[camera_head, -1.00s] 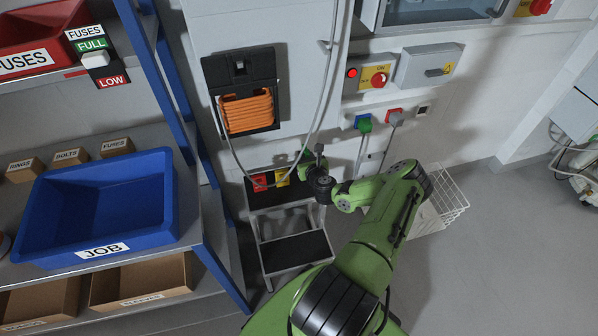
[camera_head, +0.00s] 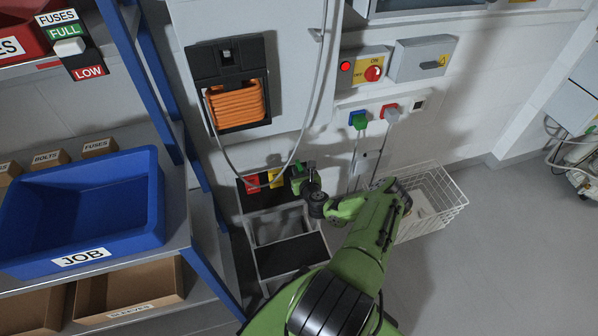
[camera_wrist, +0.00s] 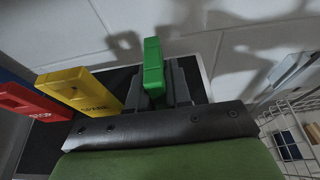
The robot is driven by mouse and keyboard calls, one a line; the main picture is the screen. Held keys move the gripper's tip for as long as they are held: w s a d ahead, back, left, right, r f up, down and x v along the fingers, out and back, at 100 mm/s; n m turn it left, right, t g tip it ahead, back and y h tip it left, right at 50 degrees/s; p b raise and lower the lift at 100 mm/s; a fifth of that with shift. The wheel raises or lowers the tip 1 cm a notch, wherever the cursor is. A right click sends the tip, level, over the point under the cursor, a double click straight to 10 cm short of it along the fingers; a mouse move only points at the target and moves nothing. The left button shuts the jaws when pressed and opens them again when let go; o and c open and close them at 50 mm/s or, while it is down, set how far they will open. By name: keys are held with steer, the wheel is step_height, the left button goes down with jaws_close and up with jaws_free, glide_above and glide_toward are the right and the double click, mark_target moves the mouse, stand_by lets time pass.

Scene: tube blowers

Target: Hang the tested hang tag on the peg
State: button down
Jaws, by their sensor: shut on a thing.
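My gripper (camera_wrist: 172,88) is shut on a green tag (camera_wrist: 153,66), which stands up between its grey fingers in the wrist view. Any lettering on the green tag is not readable. A yellow tag (camera_wrist: 82,91) and a red tag (camera_wrist: 32,102) lie to its left, apart from the gripper. In the head view my gripper (camera_head: 300,174) is over the right end of the step stool's black top, beside the yellow tag (camera_head: 276,178) and red tag (camera_head: 252,185). A small grey stub (camera_head: 316,35) shows on the wall cabinet; I cannot tell whether it is the peg.
The step stool (camera_head: 290,256) stands below the cabinet with the orange cable (camera_head: 238,104). A grey hose hangs close to my gripper. A blue JOB bin (camera_head: 82,210) is on the left shelf. A white wire basket (camera_head: 430,205) is at right, with open floor beyond.

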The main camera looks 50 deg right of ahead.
steer(key=c, duration=1.1)
jaws_free()
steer(key=shift+o, duration=0.2)
